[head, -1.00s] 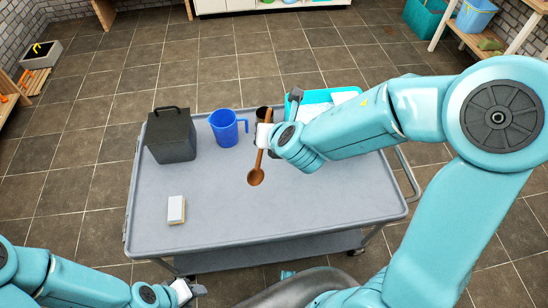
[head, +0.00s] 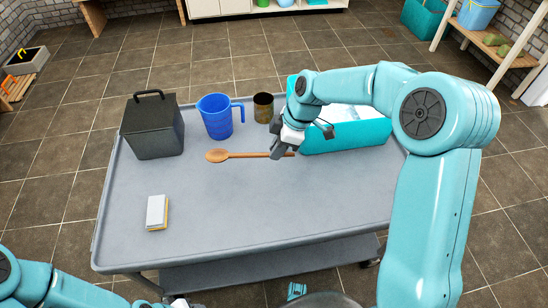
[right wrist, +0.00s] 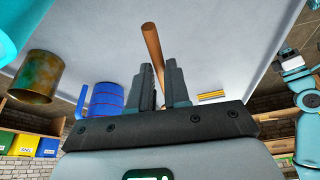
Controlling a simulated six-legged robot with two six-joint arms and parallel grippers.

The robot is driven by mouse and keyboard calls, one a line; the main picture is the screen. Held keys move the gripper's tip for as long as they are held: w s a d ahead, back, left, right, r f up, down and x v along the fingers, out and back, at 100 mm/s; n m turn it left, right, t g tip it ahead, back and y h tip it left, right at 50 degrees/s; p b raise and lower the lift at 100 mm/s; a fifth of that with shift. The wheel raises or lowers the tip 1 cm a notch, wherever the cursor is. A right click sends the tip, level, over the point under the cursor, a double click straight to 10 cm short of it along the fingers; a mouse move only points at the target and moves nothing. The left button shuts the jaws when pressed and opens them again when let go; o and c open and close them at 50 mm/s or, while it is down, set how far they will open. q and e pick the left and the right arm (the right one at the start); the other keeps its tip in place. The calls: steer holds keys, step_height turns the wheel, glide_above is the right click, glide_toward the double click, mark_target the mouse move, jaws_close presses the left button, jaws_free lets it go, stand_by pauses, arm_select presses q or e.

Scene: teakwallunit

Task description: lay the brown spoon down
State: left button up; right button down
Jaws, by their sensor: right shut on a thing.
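The brown wooden spoon (head: 240,155) lies level, crosswise over the grey cart top (head: 220,205), with its bowl pointing left. My right gripper (head: 279,151) is shut on its handle near the right end. In the right wrist view the spoon's handle (right wrist: 153,48) sits between the two fingers (right wrist: 159,85). The spoon is low over the cart top; I cannot tell whether it touches. My left gripper (head: 180,302) barely shows at the bottom edge of the head view, and its fingers cannot be made out.
A blue jug (head: 217,120) and a brownish cup (head: 263,107) stand behind the spoon. A dark box (head: 153,130) with a handle is at the back left. A turquoise tray (head: 350,137) is at right, close to my right gripper. A sponge (head: 157,212) lies front left. The front middle is clear.

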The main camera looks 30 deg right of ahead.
steer(key=shift+w+a, duration=0.25)
steer(key=shift+r, duration=0.15)
steer(key=b, duration=0.7)
glide_toward(269, 174)
steer(key=x, duration=0.5)
steer(key=shift+w+a, duration=0.1)
steer(key=shift+a, duration=0.05)
steer(key=shift+f+b, duration=0.3)
steer(key=shift+f, duration=0.2)
steer(key=c, duration=1)
jaws_free()
